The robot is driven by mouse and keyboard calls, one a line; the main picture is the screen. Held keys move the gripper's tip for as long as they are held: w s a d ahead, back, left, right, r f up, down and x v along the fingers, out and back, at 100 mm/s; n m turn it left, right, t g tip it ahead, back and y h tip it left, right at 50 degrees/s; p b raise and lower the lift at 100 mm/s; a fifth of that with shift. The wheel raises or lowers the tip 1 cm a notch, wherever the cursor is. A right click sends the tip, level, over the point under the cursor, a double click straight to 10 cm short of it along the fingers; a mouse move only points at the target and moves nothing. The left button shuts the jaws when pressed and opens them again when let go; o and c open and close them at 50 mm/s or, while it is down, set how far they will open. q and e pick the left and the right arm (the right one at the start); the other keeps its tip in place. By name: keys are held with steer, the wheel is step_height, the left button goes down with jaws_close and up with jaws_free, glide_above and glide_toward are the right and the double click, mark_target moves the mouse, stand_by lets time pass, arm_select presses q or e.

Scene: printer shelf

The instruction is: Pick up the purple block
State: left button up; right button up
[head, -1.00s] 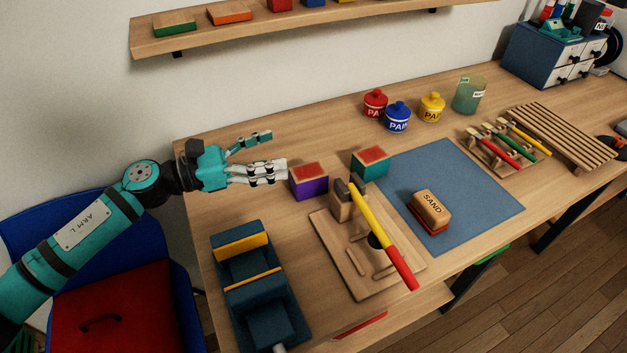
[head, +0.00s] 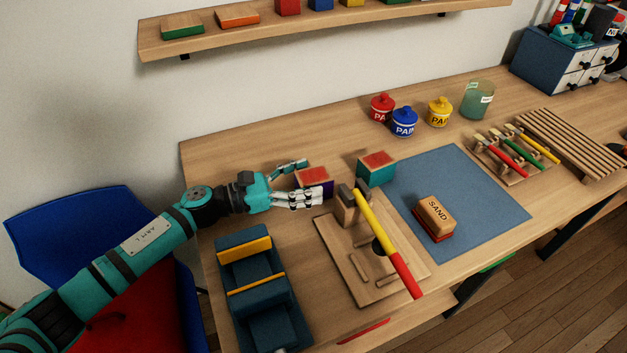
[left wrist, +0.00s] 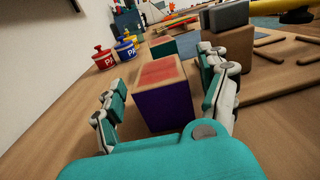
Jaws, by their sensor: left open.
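The purple block (head: 316,178) has purple sides and a wooden top with a red patch. It sits on the table near the back left. My left gripper (head: 306,181) is open, with its fingers reaching around the block from the left and partly hiding it in the head view. In the left wrist view the purple block (left wrist: 163,101) stands upright between the two spread fingers (left wrist: 165,108). Bare table shows between the left finger and the block; the right finger lies close to its other side. My right gripper is not in view.
A teal block (head: 376,169) with a red top stands just right. A wooden stand (head: 356,267) with a red-yellow hammer (head: 386,240) is in front. Paint pots (head: 404,122) stand behind. A blue holder (head: 262,290) is at front left. A wall shelf (head: 200,42) hangs above.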

arm_select(q)
steer(key=shift+x, duration=1.1)
steer(key=shift+a, duration=0.1)
steer(key=c, duration=1.4)
